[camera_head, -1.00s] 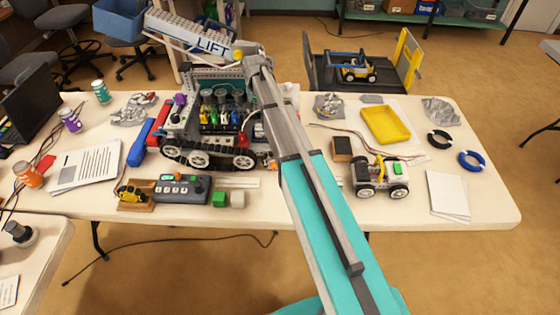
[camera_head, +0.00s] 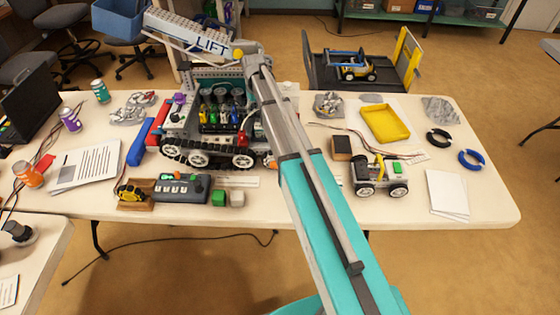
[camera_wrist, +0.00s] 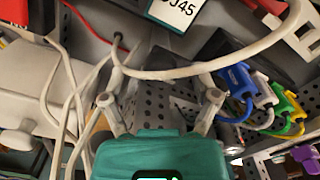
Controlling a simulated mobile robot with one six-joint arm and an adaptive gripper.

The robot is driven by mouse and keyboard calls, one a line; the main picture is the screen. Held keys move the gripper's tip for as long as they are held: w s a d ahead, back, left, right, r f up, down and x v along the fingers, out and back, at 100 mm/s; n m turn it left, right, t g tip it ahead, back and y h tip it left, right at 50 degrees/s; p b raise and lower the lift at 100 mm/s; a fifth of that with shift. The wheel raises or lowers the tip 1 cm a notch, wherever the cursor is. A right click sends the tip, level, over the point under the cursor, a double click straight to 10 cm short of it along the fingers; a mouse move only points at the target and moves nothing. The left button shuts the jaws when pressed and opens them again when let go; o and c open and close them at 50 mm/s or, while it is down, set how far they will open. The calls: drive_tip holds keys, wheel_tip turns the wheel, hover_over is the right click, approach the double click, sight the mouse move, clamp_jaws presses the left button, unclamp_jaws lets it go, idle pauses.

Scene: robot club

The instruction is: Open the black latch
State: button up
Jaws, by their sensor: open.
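My gripper (camera_wrist: 160,95) shows in the wrist view with its two grey fingers wide apart and nothing clearly held between them. A black block (camera_wrist: 172,66) lies beyond the fingers on a perforated grey plate, under a pale cable (camera_wrist: 175,73) that arches across the view; I cannot tell whether this block is the black latch. The gripper is not clearly visible there.
Blue, white, green and yellow plugs (camera_wrist: 262,95) with cables sit right of my gripper. Loose pale cables (camera_wrist: 75,95) hang at its left. The raised LIFT beam (camera_head: 190,33) is above the robot. A control box (camera_head: 181,188) and a small wheeled vehicle (camera_head: 380,178) stand nearby.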

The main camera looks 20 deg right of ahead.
sight(257, 110)
drive_tip(key=n, duration=0.7)
drive_tip(key=shift+r+n, duration=0.3)
wheel_tip(257, 110, up, 14)
drive_tip(key=f+p, duration=0.1)
drive_tip(key=p, duration=1.3)
drive_tip(key=s+f+m+b, duration=0.3)
drive_tip(key=s, duration=0.7)
drive_tip(key=s+f+m+b, duration=0.3)
drive_tip(key=s, duration=0.7)
drive_tip(key=s+f+m+b, duration=0.3)
drive_tip(key=s+m+b, duration=0.1)
drive_tip(key=s, duration=0.6)
drive_tip(key=shift+f, duration=0.35)
